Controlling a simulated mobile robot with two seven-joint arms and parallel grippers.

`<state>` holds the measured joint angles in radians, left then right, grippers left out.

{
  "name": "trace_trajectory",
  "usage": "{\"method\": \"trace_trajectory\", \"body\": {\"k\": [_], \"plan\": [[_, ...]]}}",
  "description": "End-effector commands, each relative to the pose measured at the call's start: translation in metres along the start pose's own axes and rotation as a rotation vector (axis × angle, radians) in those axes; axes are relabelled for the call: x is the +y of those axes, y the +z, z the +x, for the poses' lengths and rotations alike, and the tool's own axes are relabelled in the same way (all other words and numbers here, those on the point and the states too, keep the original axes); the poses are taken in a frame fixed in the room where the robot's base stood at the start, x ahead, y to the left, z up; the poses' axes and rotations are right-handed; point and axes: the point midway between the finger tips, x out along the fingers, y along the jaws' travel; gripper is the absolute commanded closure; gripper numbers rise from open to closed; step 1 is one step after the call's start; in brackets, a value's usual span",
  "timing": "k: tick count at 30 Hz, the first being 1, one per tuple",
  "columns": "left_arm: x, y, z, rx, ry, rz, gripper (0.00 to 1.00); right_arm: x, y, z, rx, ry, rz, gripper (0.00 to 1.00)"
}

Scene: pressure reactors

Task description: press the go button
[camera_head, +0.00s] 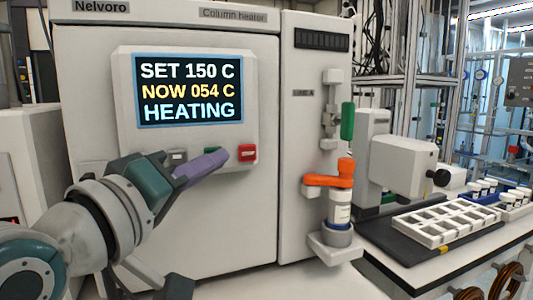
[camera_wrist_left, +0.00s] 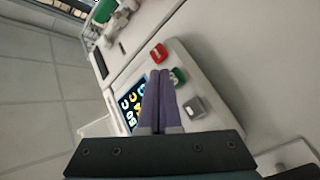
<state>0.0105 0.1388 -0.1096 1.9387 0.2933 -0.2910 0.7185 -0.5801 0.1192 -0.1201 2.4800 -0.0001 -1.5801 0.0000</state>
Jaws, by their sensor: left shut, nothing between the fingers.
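The column heater (camera_head: 270,50) has a raised panel with a screen (camera_head: 190,90) reading "SET 150 C", "NOW 054 C", "HEATING". Below the screen are a grey button (camera_head: 176,155), a green button (camera_head: 213,151) and a red button (camera_head: 247,152). My left gripper (camera_head: 222,158) has its purple fingers shut and empty, with the tips in front of the green button, which they partly hide. In the left wrist view the fingertips (camera_wrist_left: 160,73) lie beside the green button (camera_wrist_left: 179,76), between the red (camera_wrist_left: 158,53) and grey (camera_wrist_left: 194,106) ones. I cannot tell whether they touch it. My right gripper is out of view.
Right of the panel, an orange clamp (camera_head: 330,181) and a white vial (camera_head: 340,208) are mounted on the heater's side section. A bench with a white tray (camera_head: 446,222) and several vials stands farther right. The heater front below the buttons is bare.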

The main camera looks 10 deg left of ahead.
Motion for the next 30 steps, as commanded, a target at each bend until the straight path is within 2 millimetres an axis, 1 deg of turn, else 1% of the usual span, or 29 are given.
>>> {"method": "trace_trajectory", "body": {"k": [5,9,16,30], "plan": [[0.007,0.005,-0.008,-0.002,-0.001,-0.003,1.00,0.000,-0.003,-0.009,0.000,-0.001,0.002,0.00],[0.015,0.011,-0.018,-0.001,-0.002,-0.003,1.00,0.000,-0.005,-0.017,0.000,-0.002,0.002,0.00],[0.024,0.023,-0.032,-0.001,-0.001,-0.002,1.00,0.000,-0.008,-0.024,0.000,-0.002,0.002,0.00],[0.025,0.025,-0.035,0.000,0.000,0.000,1.00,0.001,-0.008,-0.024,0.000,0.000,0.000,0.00]]}}
